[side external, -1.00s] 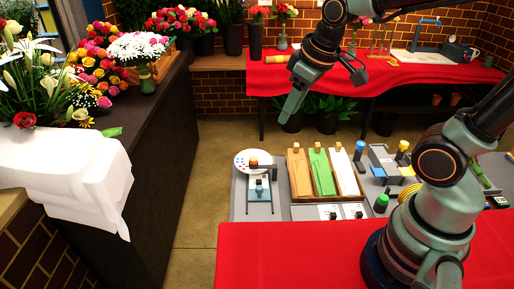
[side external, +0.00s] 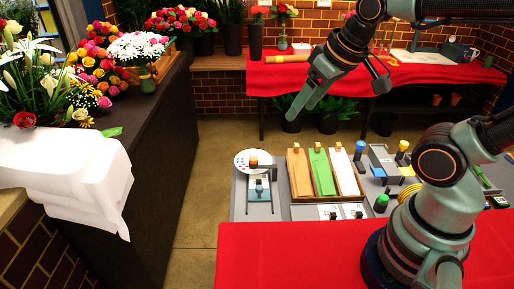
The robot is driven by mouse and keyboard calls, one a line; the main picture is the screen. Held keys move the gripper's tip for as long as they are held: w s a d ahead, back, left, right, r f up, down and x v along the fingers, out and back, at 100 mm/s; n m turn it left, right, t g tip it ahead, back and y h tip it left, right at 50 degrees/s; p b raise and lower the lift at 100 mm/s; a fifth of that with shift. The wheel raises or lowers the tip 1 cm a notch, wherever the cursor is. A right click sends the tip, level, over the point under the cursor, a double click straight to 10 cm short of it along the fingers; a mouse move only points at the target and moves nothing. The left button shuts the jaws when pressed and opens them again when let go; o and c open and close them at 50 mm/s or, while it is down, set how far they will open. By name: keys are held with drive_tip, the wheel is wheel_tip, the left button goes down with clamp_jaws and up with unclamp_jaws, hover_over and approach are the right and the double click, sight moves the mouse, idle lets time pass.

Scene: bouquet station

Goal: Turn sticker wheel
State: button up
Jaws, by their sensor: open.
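The sticker wheel (side external: 248,157) is a pale round disc with small coloured dots, at the left end of the work table. An orange-topped knob (side external: 253,162) and a dark bracket stand at its lower right. My gripper (side external: 336,102) hangs in the air above and to the right of the wheel, with its two fingers spread wide. Nothing is between the fingers, and it touches nothing. The wheel's lower right part is partly hidden by the bracket.
A small stand with a blue-grey piece (side external: 260,190) is just in front of the wheel. A wooden tray (side external: 291,187) with green, white and brown strips stands to its right. A blue-topped post (side external: 359,148) and green-topped knob (side external: 381,203) are farther right.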

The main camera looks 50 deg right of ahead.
drive_tip(key=w+d+m+g, duration=0.2)
drive_tip(key=w+m, duration=0.2)
drive_tip(key=w, duration=0.3)
drive_tip(key=m+g, duration=0.4)
drive_tip(key=m, duration=0.5)
hover_over(253, 152)
wheel_tip(253, 152, down, 16)
wheel_tip(253, 152, down, 12)
drive_tip(key=shift+s+f, duration=0.1)
drive_tip(key=shift+s, duration=0.05)
drive_tip(key=shift+c, duration=0.4)
clamp_jaws()
